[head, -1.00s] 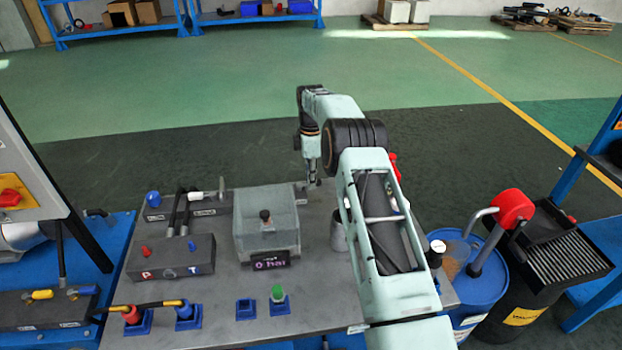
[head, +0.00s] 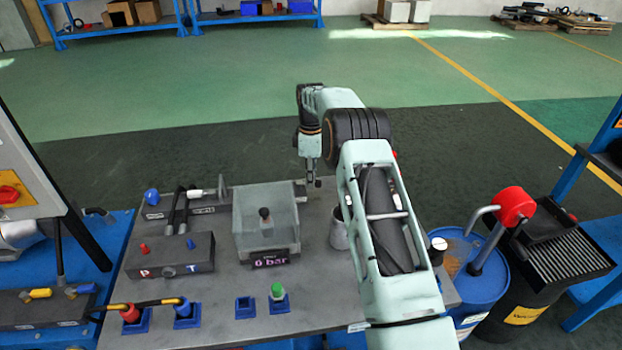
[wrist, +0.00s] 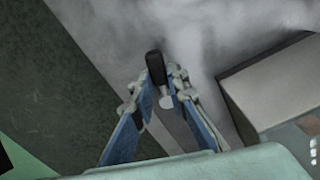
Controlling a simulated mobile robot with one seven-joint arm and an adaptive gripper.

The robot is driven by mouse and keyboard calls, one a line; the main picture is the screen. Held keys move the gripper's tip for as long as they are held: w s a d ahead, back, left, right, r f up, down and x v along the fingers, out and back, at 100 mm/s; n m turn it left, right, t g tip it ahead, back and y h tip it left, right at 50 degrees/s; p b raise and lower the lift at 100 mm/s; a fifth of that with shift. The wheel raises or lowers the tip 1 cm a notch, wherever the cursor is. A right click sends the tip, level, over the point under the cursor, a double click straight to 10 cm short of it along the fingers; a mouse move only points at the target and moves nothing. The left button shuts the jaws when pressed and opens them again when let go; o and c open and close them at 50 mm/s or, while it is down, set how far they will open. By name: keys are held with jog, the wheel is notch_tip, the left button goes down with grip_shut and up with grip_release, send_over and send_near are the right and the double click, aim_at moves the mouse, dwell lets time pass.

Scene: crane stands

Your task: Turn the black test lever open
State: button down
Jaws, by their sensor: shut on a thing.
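In the wrist view, the black test lever (wrist: 155,66) shows as a short dark handle at my fingertips. My gripper (wrist: 161,85) is shut on it, with a blue-padded finger on each side. A pale rounded piece (wrist: 166,102) shows between the fingers below the handle. In the head view, my gripper (head: 312,183) is at the table's far edge, just right of the clear grey box (head: 283,230). The lever is too small and covered to make out there. How far it is turned cannot be told.
The box stands close left of my gripper, with a "0 bar" display (head: 270,260) on its front. A metal cup (head: 338,232) stands beside my forearm. A hose block (head: 170,254) is at left on the table (head: 215,285). A blue drum (head: 480,275) is at right.

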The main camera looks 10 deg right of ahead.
jog(key=c, duration=1.9)
grip_release()
notch_tip(320, 180, up, 12)
jog(key=shift+r, duration=0.1)
